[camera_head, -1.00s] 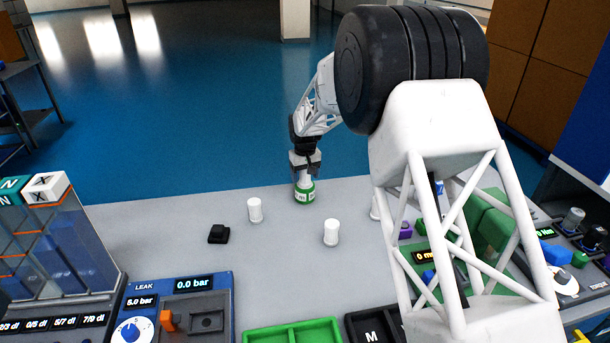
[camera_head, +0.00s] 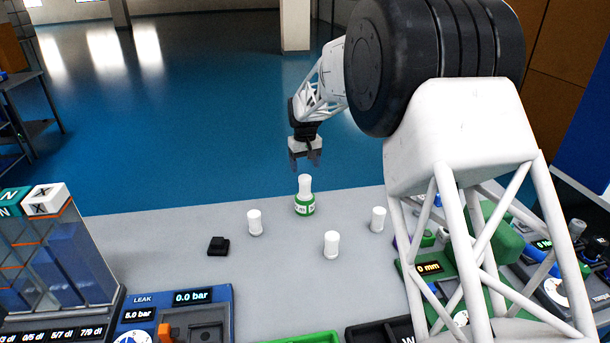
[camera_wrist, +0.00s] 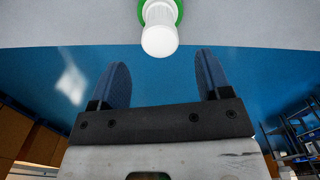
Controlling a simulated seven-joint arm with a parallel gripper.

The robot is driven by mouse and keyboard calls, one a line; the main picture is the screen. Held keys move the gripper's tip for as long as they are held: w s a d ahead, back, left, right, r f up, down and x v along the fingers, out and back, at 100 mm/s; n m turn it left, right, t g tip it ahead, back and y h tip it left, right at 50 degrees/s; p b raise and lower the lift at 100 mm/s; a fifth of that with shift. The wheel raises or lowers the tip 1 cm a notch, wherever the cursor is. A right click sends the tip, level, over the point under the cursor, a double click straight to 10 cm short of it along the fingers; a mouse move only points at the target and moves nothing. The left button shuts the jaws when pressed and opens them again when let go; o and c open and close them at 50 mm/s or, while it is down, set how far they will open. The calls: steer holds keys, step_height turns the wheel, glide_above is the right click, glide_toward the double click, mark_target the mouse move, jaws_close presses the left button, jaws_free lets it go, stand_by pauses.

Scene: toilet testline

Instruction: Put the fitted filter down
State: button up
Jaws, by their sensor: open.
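The fitted filter, a white cylinder with a green ring-shaped base (camera_head: 304,205), stands upright on the grey table near its far edge. Its white upper part (camera_head: 305,184) rises out of the green base. In the wrist view the white part (camera_wrist: 159,32) shows at the top centre, with the green rim (camera_wrist: 179,12) behind it. My gripper (camera_head: 306,166) is open and empty, above the filter and apart from it. In the wrist view its two fingers (camera_wrist: 162,84) are spread wide with nothing between them.
Three loose white cylinders stand nearby: one at left (camera_head: 254,222), one in front (camera_head: 331,244), one at right (camera_head: 377,219). A small black block (camera_head: 218,246) lies at left. A leak tester (camera_head: 180,310) is at front left. Bare table surrounds the filter.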

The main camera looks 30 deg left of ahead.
steer(key=shift+r, duration=1.5)
